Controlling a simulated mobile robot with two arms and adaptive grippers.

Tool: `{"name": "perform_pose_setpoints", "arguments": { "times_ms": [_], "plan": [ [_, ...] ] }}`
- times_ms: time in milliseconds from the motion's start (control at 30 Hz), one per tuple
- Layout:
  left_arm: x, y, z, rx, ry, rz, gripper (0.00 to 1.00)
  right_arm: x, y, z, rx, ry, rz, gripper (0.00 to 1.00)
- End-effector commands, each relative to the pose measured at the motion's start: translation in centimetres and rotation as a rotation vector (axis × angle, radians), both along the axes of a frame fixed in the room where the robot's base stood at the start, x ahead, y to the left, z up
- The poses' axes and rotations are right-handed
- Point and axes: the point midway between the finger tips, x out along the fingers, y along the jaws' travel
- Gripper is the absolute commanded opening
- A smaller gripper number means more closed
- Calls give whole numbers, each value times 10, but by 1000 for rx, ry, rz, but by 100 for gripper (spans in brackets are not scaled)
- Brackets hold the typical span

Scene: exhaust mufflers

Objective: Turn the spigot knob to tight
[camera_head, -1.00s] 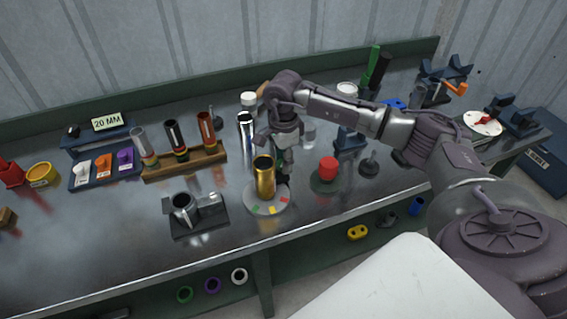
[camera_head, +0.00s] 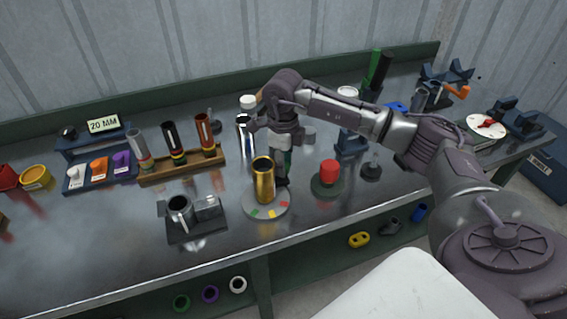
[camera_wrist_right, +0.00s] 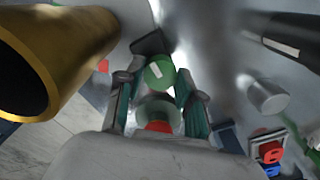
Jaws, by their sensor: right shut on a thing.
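A round green knob (camera_wrist_right: 160,72) with a white mark shows in the right wrist view, between the fingertips of my right gripper (camera_wrist_right: 155,85). The gripper is shut on this knob. In the head view my right gripper (camera_head: 283,170) points down just behind and right of a gold cylinder (camera_head: 263,181); the knob is hidden there. The gold cylinder stands upright on a pale round plate (camera_head: 267,212) with green, yellow and red patches on its front rim. It also fills the upper left of the wrist view (camera_wrist_right: 60,55). My left gripper is not in view.
A red button (camera_head: 329,171) on a dark round base stands right of the gripper. A dark clamp fixture (camera_head: 197,232) lies front left. A wooden rack (camera_head: 181,166) holds several tubes at the left. A dial with a red pointer (camera_head: 487,124) sits far right.

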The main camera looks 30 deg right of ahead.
Motion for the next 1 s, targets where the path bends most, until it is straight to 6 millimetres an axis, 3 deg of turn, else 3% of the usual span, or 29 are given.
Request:
{"name": "perform_pose_setpoints", "arguments": {
  "times_ms": [667,700,800,1000],
  "plan": [
    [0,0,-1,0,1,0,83,0,-1,1,-1,-2,-58,2],
    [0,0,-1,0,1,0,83,0,-1,1,-1,-2,-58,43],
    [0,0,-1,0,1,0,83,0,-1,1,-1,-2,-57,60],
    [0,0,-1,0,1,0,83,0,0,0,-1,-1,-56,62]
  ]
}}
